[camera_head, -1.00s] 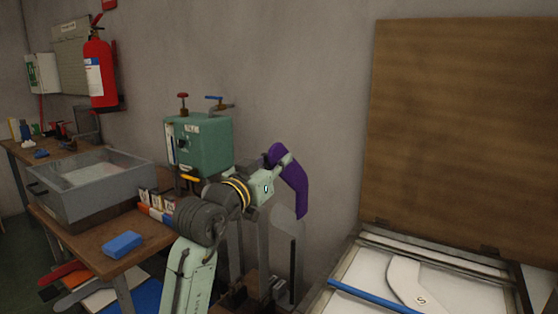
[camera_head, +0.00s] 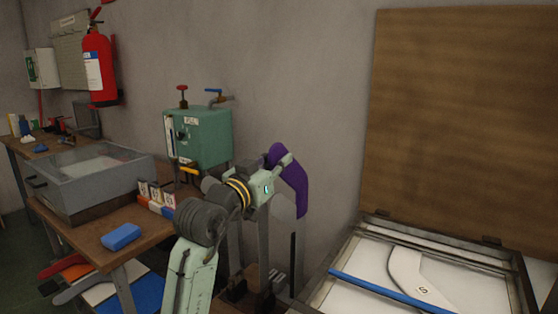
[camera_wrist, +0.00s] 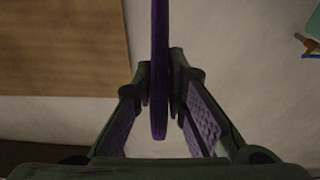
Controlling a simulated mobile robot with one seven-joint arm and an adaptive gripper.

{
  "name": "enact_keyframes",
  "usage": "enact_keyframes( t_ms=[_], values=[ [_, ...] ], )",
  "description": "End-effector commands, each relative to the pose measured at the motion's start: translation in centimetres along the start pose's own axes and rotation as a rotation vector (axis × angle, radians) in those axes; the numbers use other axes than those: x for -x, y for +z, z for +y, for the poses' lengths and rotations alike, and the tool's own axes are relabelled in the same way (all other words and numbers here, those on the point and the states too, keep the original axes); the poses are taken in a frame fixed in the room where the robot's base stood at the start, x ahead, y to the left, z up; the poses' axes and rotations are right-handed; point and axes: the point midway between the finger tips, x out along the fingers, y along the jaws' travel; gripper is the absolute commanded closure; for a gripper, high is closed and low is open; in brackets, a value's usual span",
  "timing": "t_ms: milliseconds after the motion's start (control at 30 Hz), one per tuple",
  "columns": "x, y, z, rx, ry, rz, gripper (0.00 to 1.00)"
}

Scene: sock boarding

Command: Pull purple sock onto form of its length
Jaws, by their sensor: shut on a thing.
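The purple sock (camera_head: 290,180) hangs from my gripper (camera_head: 284,161) in the head view, near the wall. In the wrist view my gripper (camera_wrist: 160,95) is shut on the sock (camera_wrist: 159,50), which shows edge-on as a narrow purple strip between the fingertips. A flat white form marked S (camera_head: 405,275) lies in the open case at right.
The open case (camera_head: 318,290) has a raised brown lid (camera_head: 465,120) and a blue rod (camera_head: 385,291) across it. A green tank (camera_head: 203,135) with taps stands at the wall.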

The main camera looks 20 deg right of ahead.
Motion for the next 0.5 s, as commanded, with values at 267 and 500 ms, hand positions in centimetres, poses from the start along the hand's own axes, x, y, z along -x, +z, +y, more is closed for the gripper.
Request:
enact_keyframes(
  t_ms=[267, 500],
  values=[
    [0.1, 0.8, 0.0, 0.0, 0.0, 0.001, 1.0],
    [0.2, 1.4, 0.0, -0.001, 0.0, 0.001, 1.0]
  ],
)
